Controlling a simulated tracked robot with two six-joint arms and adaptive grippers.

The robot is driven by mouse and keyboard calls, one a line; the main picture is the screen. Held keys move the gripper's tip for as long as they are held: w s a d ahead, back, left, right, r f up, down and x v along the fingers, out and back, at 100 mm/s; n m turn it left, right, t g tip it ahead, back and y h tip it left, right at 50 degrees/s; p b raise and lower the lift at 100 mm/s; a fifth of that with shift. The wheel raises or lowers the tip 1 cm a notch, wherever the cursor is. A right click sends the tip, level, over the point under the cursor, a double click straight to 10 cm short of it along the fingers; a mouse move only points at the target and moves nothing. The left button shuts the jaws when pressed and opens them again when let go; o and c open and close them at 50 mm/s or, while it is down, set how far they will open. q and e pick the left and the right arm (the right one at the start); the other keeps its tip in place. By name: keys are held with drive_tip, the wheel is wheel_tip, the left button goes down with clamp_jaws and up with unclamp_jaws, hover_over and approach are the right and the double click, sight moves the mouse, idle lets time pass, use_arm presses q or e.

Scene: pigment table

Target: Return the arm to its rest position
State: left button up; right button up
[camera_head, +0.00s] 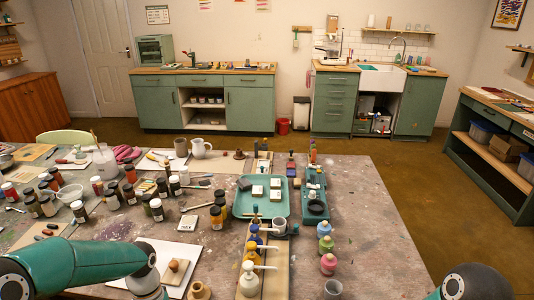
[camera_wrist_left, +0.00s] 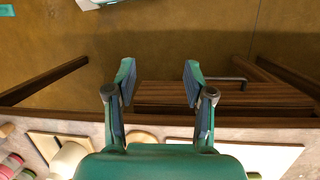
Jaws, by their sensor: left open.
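My left arm (camera_head: 85,265) comes in from the left over the near left part of the pigment table (camera_head: 375,215); its gripper is hidden or out of frame in the head view. In the left wrist view my left gripper (camera_wrist_left: 159,82) is open, with nothing between its fingers. Its fingertips are over the table's edge, with the brown floor (camera_wrist_left: 160,35) beyond. Part of my right arm (camera_head: 470,283) shows at the bottom right of the head view; its gripper is not visible.
A teal tray (camera_head: 240,207), several dark jars (camera_head: 157,209), pump bottles (camera_head: 249,280) and small coloured bottles (camera_head: 328,264) crowd the table. A white board (camera_head: 165,262) lies beside my left arm. The table's right part is mostly clear. Wooden bars (camera_wrist_left: 45,80) show beyond the table edge.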

use_arm(q)
drive_tip(key=s+d+f+n+t+h, duration=0.3)
drive_tip(key=s+d+f, duration=1)
drive_tip(key=f, duration=0.3)
drive_tip(key=shift+s+n+t, duration=0.15)
drive_tip(key=shift+n+t, duration=0.15)
drive_tip(key=shift+n, duration=0.1)
drive_tip(key=shift+a, duration=0.1)
